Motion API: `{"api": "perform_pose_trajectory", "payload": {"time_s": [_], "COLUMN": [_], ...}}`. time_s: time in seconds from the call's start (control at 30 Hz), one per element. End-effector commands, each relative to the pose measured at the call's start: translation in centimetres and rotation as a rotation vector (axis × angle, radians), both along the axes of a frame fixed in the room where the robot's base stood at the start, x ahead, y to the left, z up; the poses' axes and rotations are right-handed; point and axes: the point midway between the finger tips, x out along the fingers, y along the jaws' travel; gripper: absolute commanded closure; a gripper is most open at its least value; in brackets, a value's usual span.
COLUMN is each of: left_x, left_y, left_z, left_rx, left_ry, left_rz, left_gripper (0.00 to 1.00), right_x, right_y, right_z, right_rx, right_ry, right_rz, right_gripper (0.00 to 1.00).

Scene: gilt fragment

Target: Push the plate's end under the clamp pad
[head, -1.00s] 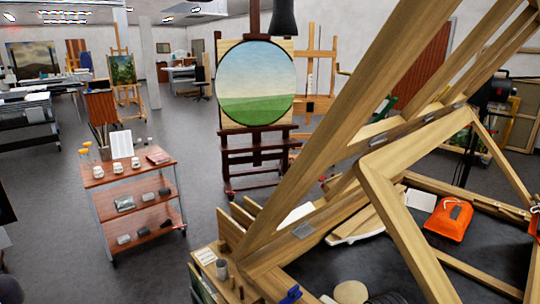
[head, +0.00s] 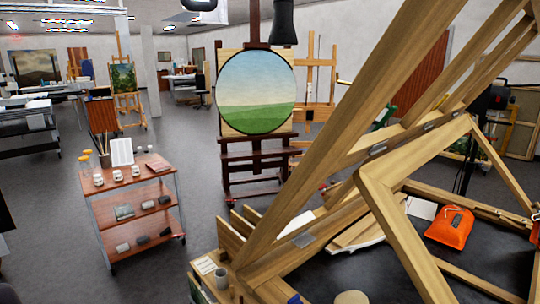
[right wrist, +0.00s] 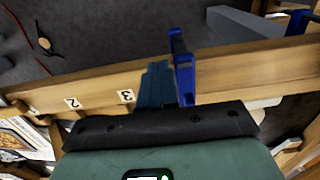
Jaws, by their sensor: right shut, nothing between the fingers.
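In the right wrist view, my right gripper (right wrist: 157,68) is shut and empty, its teal fingers together above the wooden rail. A blue upright piece (right wrist: 184,75), which looks like part of a clamp, stands just right of the fingers; I cannot tell whether they touch. Its pad is not clear. A grey flat bar (right wrist: 245,24), possibly the plate, lies beyond the rail to the upper right. Another blue piece (right wrist: 299,20) shows at the right edge. In the head view, only a bit of blue (head: 296,298) shows at the bottom edge. My left gripper is not in view.
The wooden rail (right wrist: 75,85) with number tags crosses the right wrist view. In the head view, a large slanted timber frame (head: 345,120) fills the right side. An orange pouch (head: 450,225) lies on the dark surface. A shelved cart (head: 133,178) stands left, with open floor around it.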

Motion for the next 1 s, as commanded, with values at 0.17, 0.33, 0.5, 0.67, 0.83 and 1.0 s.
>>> {"api": "perform_pose_trajectory", "payload": {"time_s": [0.17,0.33,0.5,0.67,0.83,1.0], "left_x": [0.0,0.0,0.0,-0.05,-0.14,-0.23], "left_y": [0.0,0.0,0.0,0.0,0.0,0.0], "left_z": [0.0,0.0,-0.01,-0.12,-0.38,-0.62], "left_rx": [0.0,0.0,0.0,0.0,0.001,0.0], "left_ry": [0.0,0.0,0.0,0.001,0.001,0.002], "left_rz": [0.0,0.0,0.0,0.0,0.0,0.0], "left_gripper": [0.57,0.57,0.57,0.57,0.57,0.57], "right_x": [0.0,0.0,0.0,-0.01,-0.02,-0.03], "right_y": [0.0,0.0,0.0,-0.01,-0.01,-0.01], "right_z": [0.0,0.0,-0.01,-0.16,-0.53,-0.88], "right_rx": [0.0,0.0,0.0,0.0,-0.001,-0.001], "right_ry": [0.0,0.0,0.0,0.0,0.001,0.001], "right_rz": [0.0,0.0,0.0,0.0,0.0,0.0], "right_gripper": [1.0,1.0,1.0,1.0,1.0,1.0]}}
